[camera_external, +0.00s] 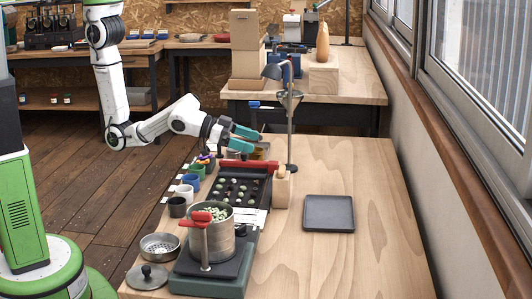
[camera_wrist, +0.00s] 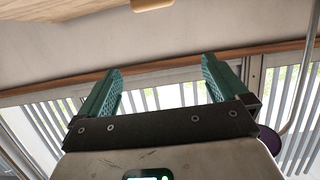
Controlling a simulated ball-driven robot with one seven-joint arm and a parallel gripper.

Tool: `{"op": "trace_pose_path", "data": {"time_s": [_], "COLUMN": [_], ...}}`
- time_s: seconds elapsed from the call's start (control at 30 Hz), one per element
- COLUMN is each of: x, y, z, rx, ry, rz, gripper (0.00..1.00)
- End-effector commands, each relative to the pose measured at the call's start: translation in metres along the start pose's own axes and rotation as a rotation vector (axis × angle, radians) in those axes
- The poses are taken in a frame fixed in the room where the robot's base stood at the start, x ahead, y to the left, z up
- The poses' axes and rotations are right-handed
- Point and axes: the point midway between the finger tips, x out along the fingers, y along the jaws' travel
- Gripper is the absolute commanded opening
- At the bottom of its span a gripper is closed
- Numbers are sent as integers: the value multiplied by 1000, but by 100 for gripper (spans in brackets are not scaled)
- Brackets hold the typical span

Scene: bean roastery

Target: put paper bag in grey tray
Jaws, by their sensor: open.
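The grey tray (camera_external: 329,226) lies flat and empty on the wooden table's right half. My gripper (camera_external: 257,141) is open above the table's far left part, its teal fingers pointing right. In the wrist view its two fingers (camera_wrist: 161,66) stand wide apart with nothing between them. I cannot surely pick out a paper bag. A small brown object (camera_external: 259,153) sits just beyond and below the fingers, partly hidden, and I cannot tell what it is.
A black bean tray (camera_external: 240,190), several cups and a metal pot (camera_external: 213,236) fill the table's left side. Bare wood surrounds the grey tray. Windows (camera_external: 480,70) line the right wall.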

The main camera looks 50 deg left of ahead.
Motion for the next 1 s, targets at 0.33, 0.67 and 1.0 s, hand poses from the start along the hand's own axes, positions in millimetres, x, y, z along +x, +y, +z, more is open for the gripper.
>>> {"op": "trace_pose_path", "data": {"time_s": [0.33,0.67,1.0], "x": [23,67,91], "y": [1,1,1], "z": [66,67,64], "rx": [1,0,0], "ry": [-1,0,-1], "rz": [1,0,0], "gripper": [100,100,100]}}
